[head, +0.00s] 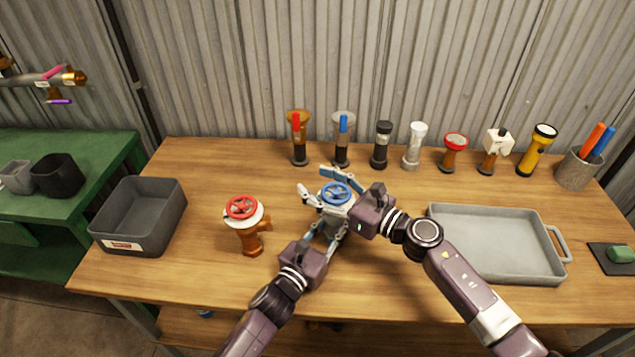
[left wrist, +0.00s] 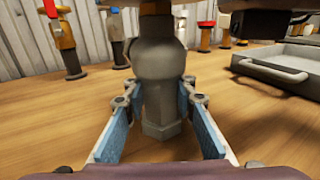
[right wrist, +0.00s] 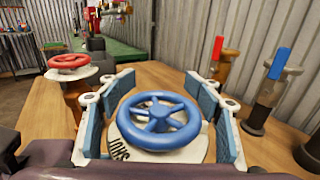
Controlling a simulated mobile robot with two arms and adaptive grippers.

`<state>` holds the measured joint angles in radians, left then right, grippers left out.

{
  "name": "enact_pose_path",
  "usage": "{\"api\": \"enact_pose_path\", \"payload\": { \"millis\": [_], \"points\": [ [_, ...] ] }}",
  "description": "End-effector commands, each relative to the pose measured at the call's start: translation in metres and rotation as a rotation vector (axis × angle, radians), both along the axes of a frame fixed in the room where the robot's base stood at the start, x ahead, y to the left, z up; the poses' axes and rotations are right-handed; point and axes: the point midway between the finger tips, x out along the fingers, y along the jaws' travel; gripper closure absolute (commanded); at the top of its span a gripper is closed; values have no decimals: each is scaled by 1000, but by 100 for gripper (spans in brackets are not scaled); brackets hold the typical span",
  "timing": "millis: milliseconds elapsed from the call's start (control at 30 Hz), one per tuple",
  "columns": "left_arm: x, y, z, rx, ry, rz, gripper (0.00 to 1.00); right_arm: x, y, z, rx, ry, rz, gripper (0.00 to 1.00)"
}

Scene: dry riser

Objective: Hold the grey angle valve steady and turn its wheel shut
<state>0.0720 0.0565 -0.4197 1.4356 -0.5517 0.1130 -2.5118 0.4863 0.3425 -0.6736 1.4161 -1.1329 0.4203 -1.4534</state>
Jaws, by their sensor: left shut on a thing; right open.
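The grey angle valve (head: 333,207) stands upright on the wooden table, with a blue spoked wheel (head: 336,194) on top. My left gripper (head: 325,238) is shut on the grey valve's body, low down; the left wrist view shows its blue pads on both sides of the grey body (left wrist: 158,85). My right gripper (head: 331,186) is open, its fingers to either side of the blue wheel (right wrist: 158,122), apart from the rim. An orange valve with a red wheel (head: 243,207) stands to the left, held by neither gripper.
A dark grey bin (head: 140,242) is at the left and a light grey tray (head: 497,272) at the right. Several torches and tools, such as a yellow torch (head: 536,150), line the back. A cup with pens (head: 575,172) stands at the back right.

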Motion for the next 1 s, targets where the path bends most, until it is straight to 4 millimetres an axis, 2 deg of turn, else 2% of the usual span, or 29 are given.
{"api": "enact_pose_path", "payload": {
  "millis": [167, 600, 767, 1000],
  "points": [
    [-1, -2, 0, -1, 0, -3, 100, -8, -13, -1, 0, 1, -2, 44],
    [-1, -2, 0, -1, 0, -4, 100, -57, -84, -1, -1, 3, -1, 44],
    [-1, -2, 0, -1, 0, -4, 100, -65, -96, -1, -2, 1, -1, 44],
    [-1, -2, 0, 0, -1, -3, 100, -67, -99, 0, -1, 1, 1, 44]
  ]
}}
